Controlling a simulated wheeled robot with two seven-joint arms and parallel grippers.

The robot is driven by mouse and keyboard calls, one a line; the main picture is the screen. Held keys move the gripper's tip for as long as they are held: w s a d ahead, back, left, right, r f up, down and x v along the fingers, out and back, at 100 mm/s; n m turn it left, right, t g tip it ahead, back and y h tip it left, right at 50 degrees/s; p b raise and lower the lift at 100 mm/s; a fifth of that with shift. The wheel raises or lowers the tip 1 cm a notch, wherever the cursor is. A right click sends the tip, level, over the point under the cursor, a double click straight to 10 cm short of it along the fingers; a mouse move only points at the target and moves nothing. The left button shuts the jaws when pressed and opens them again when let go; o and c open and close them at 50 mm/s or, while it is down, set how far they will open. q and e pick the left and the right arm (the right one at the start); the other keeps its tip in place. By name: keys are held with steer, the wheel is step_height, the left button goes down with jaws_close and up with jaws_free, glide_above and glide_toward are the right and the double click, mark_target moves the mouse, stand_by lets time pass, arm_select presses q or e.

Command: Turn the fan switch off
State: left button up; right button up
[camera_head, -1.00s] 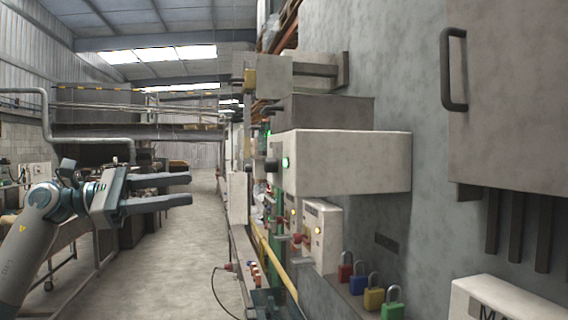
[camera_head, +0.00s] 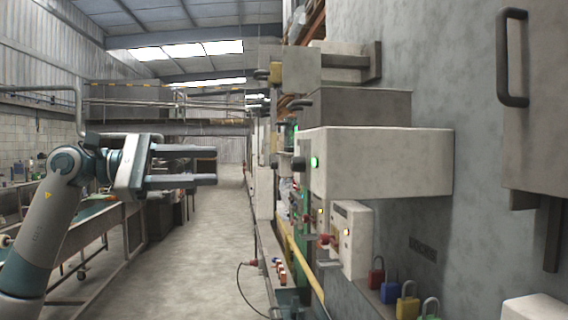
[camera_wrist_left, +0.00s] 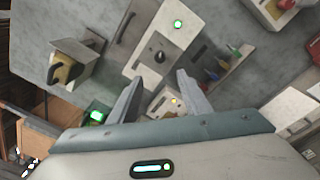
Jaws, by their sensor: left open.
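A pale box (camera_head: 385,162) on the right wall has a black knob (camera_head: 299,164) and a lit green light (camera_head: 315,162) on its front face. I take this knob to be the fan switch; no label on it is readable. In the left wrist view the knob (camera_wrist_left: 158,57) shows ahead of the fingers, with the green light (camera_wrist_left: 177,24) above it. My left gripper (camera_head: 215,166) is open and empty, left of the box and apart from it in the head view. My right gripper is not in view.
Below the box are a smaller box (camera_head: 351,240) with a yellow light and red handle, and several coloured padlocks (camera_head: 389,291). A dark handle (camera_head: 512,57) is on a cabinet at right. The aisle floor (camera_head: 190,270) is clear.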

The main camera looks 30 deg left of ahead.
arm_select(q)
steer(key=p, duration=0.3)
glide_toward(292, 164)
steer(key=p+x, duration=0.4)
steer(key=x, duration=0.3)
steer(key=shift+w+r, duration=0.15)
steer(key=shift+w, duration=0.1)
steer(key=shift+w+d, duration=0.35)
steer(key=shift+d, duration=0.1)
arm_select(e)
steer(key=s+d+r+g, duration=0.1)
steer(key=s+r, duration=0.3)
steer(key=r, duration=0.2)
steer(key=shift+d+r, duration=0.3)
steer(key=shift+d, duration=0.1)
arm_select(q)
steer(key=c, duration=1)
steer(key=shift+c, duration=0.2)
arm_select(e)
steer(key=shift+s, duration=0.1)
